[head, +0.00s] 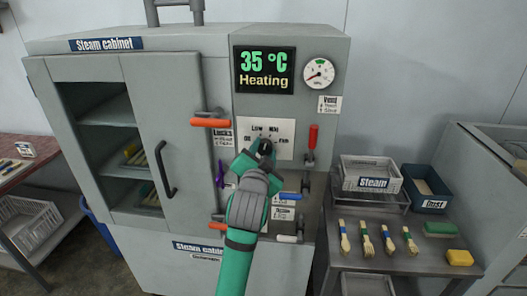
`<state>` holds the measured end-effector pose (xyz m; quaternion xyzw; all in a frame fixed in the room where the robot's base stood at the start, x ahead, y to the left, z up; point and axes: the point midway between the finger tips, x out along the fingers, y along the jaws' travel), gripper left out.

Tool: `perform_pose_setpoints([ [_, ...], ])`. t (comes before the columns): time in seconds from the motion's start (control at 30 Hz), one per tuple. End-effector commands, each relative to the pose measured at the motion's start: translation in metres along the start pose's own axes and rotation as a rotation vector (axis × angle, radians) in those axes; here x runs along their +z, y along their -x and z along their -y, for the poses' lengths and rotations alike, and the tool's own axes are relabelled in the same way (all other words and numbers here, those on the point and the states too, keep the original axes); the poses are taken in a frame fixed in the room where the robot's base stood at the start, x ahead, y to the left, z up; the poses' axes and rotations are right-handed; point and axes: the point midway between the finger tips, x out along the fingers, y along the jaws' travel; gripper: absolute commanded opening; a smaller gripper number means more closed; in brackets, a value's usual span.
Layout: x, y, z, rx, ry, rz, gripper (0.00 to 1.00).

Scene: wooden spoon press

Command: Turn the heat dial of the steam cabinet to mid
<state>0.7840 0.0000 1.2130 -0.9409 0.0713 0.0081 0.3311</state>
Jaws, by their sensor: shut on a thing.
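The grey steam cabinet (285,27) fills the middle of the head view. Its display (264,70) reads 35 °C, Heating. Below it, a white dial plate (285,126) carries small lettering; "Low" and "Mid" show along its top edge. My green gripper (261,148) is at the plate, with its fingers closed around the dark heat dial (265,146). The fingers hide most of the dial and the plate's lower part. I cannot tell which mark the dial points at.
A red lever (312,138) is right of the plate; a blue-handled one (290,195) is below. Orange latches (210,122) and a door handle (165,168) are left. The right table holds a Steam basket (371,183), a blue Dust bin (428,205) and several spoons (366,239).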

Motion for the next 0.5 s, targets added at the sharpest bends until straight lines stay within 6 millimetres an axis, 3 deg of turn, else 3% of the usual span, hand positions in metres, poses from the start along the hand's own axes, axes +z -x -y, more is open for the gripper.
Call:
perform_pose_setpoints([
  [0.5,-0.0018,0.0,-0.0012,-0.01,-0.222,0.006,0.15],
])
